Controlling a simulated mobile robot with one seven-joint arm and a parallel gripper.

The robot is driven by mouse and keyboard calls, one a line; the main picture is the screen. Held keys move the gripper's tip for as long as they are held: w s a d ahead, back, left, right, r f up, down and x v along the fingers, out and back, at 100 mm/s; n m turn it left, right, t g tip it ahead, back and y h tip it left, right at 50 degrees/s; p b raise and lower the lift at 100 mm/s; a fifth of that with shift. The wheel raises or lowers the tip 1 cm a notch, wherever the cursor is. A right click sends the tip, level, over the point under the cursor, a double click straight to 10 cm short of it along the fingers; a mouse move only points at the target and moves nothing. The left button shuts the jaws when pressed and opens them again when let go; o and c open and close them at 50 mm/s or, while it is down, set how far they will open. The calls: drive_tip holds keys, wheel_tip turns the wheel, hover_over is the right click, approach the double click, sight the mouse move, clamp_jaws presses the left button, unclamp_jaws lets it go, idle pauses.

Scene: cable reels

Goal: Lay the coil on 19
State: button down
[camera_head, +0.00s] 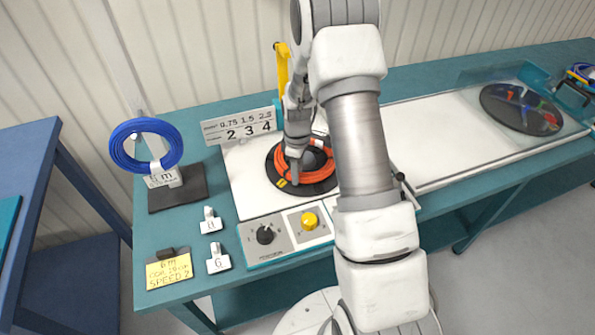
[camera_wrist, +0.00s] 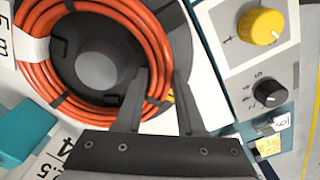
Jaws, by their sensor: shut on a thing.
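An orange cable coil (camera_head: 322,178) lies around the dark hub (camera_head: 313,157) of a black round plate on the white winding machine. It also shows in the wrist view (camera_wrist: 152,40), bound with black ties and a white tag. My gripper (camera_head: 294,176) reaches down at the coil's near left side. In the wrist view, my gripper's two fingers (camera_wrist: 160,85) straddle the coil's strands and are shut on them. I cannot make out a label reading 19. Two small white tags (camera_head: 210,222) (camera_head: 218,261) stand on the bench, their marks hard to read.
A blue coil (camera_head: 146,143) hangs on a stand at the left. A yellow note (camera_head: 169,271) lies near the front left. A black knob (camera_head: 266,235) and yellow knob (camera_head: 309,221) sit on the front panel. A dark disc (camera_head: 520,109) is under a clear cover at right.

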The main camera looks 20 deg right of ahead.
drive_tip(key=shift+w+r, duration=0.1)
drive_tip(key=shift+r, duration=0.05)
drive_tip(key=shift+r+p, duration=0.35)
drive_tip(key=shift+r, duration=0.3)
idle(0.8)
drive_tip(key=shift+r, duration=0.35)
drive_tip(key=shift+r+p, duration=1.1)
drive_tip(key=shift+r, duration=0.85)
wheel_tip(320, 180, up, 10)
drive_tip(key=p, duration=0.6)
